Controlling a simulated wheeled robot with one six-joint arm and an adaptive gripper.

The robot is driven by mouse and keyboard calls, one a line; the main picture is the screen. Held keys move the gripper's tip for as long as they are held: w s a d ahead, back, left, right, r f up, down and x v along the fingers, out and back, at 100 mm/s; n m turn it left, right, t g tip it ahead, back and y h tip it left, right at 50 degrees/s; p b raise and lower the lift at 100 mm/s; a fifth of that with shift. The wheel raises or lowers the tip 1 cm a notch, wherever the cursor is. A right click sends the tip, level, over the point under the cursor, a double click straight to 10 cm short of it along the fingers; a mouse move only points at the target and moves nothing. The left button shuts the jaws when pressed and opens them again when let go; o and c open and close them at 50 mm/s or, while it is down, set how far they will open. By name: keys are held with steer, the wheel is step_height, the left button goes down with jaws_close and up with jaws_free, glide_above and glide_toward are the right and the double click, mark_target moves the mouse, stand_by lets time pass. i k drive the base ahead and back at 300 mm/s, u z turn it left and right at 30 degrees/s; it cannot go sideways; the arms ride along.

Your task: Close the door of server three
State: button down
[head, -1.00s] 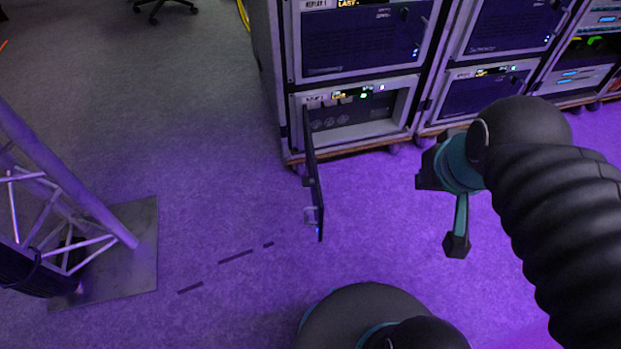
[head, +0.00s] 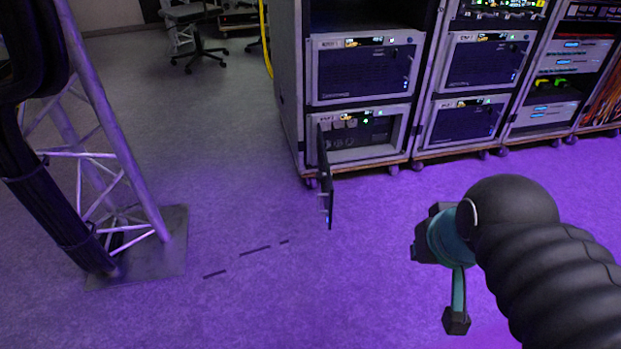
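An open server door (head: 327,185) hangs from the left side of the lowest server (head: 362,135) in the left rack. It is seen nearly edge-on and swings out toward me over the floor. The server's front behind it is exposed, with small lit indicators. I cannot read its label clearly enough to tell whether it is server three. My gripper (head: 437,290) is at the right, in front of the racks and apart from the door. One finger points down; the rest of the gripper is partly hidden, so its opening is unclear.
A metal truss (head: 115,150) with black cables stands on a dark base plate (head: 165,250) at the left. More racks (head: 470,90) on casters stand to the right. Purple-lit floor (head: 330,280) is clear in front of the door. An office chair (head: 200,50) is far back.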

mark_target(319, 174)
steer(key=u, duration=0.6)
steer(key=i, duration=1.5)
steer(key=z, duration=0.6)
steer(key=k, duration=1)
steer(key=z, duration=1.9)
steer(key=i, duration=1.1)
steer(key=u, duration=1.8)
